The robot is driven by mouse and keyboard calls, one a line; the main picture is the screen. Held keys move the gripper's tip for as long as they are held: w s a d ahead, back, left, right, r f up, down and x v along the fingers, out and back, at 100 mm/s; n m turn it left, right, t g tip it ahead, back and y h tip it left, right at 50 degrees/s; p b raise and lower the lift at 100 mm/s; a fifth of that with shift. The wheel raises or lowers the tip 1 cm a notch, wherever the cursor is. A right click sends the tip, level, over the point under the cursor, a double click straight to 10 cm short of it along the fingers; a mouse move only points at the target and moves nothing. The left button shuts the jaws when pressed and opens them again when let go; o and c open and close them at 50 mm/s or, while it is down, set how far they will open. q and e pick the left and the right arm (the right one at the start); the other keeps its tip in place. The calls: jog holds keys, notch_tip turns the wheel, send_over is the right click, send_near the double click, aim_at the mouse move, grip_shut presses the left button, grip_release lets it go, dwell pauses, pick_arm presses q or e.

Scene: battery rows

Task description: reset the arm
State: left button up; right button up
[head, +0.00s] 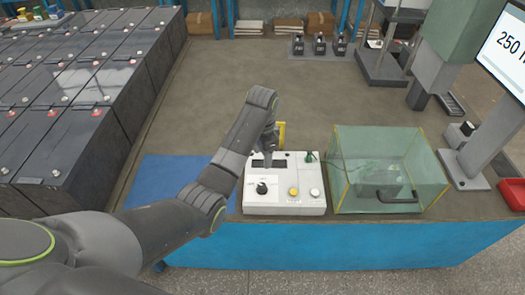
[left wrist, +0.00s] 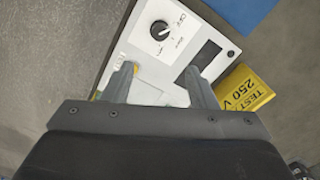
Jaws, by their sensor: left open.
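My left arm (head: 235,140) reaches in from the lower left in the head view, bent over the bench. I cannot tell whether a fingertip touches the box. My right gripper is not in view.
A yellow block (left wrist: 243,90) marked TEST 250 V stands by the box. A glass-walled case (head: 388,170) stands to the right. A blue mat (head: 165,178) lies to the left, near rows of dark batteries (head: 75,90). The bench top (head: 240,65) behind is mostly clear.

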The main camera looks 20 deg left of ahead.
pick_arm(q)
jog(key=shift+r, duration=0.7)
